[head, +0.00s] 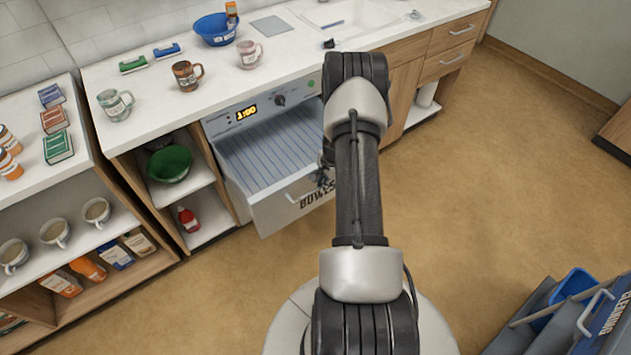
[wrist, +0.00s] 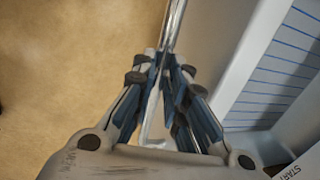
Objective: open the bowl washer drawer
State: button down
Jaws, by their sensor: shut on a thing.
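The bowl washer drawer (head: 267,150) is pulled out from the washer (head: 236,120) under the counter. Its ribbed inside shows, and I see nothing in it. The drawer front is marked "BOWLS", partly hidden by my arm. My gripper (head: 323,180) is at the bar handle (head: 298,193) on the drawer front. In the wrist view, the blue fingers of my gripper (wrist: 168,75) are shut around the metal handle (wrist: 174,28). The drawer's blue-lined inside (wrist: 275,75) lies to the right there.
Mugs, a blue bowl (head: 215,29) and a sink (head: 335,14) are on the counter above. Open shelves with a green bowl (head: 170,164) stand left of the drawer. A cleaning cart (head: 570,315) stands at lower right. The floor in front is clear.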

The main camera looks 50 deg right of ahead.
jog(key=shift+s+a, duration=0.15)
jog(key=shift+s, duration=0.55)
jog(key=c, duration=1.6)
grip_release()
notch_tip(320, 180, up, 12)
jog(key=s, duration=0.2)
jog(key=shift+s+a, duration=0.15)
jog(key=shift+a, duration=0.1)
jog(key=shift+f, duration=0.1)
